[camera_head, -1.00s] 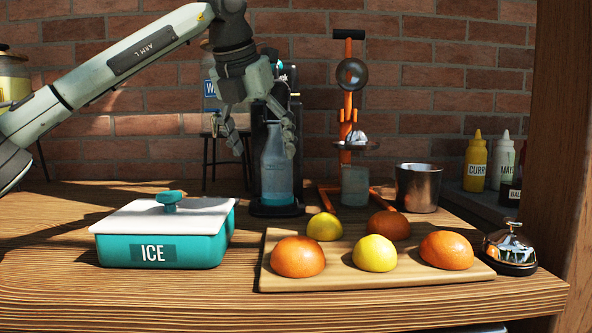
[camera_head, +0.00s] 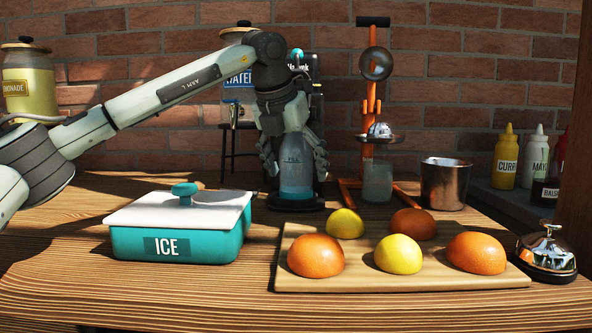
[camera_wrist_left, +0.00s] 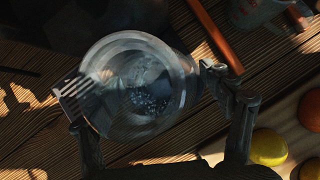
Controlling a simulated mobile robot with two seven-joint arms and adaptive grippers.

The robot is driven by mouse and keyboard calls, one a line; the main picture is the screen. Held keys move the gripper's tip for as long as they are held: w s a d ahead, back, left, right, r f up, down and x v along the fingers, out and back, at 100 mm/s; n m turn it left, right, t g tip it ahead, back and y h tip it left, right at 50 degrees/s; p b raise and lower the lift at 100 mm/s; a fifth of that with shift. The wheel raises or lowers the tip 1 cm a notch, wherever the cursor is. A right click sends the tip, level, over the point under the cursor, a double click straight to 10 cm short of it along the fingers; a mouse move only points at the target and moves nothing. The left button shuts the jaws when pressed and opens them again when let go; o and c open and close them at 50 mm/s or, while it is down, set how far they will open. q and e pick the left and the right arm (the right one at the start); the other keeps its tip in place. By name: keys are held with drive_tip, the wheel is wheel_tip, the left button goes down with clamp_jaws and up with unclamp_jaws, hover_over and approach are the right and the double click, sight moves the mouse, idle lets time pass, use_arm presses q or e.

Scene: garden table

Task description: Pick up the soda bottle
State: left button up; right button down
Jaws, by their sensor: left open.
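The soda bottle (camera_head: 296,179) is clear with pale blue liquid low inside. It stands upright at the black soda maker's round base (camera_head: 296,203). My left gripper (camera_head: 296,166) is open, with its fingers on either side of the bottle. In the left wrist view, the bottle (camera_wrist_left: 146,88) shows from above between the spread fingers of the left gripper (camera_wrist_left: 146,88); whether they touch it is unclear. The bottle's top is partly hidden by the gripper in the head view. My right gripper is not in view.
A teal ice box (camera_head: 180,240) stands at the front left. A cutting board (camera_head: 350,281) with several citrus halves lies in front of the bottle. An orange juicer press (camera_head: 369,110), a glass (camera_head: 377,184) and a metal cup (camera_head: 445,184) stand to the right.

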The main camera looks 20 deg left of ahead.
use_arm(q)
drive_tip(key=shift+c, duration=0.5)
drive_tip(key=shift+r, duration=0.1)
drive_tip(key=c, duration=1.6)
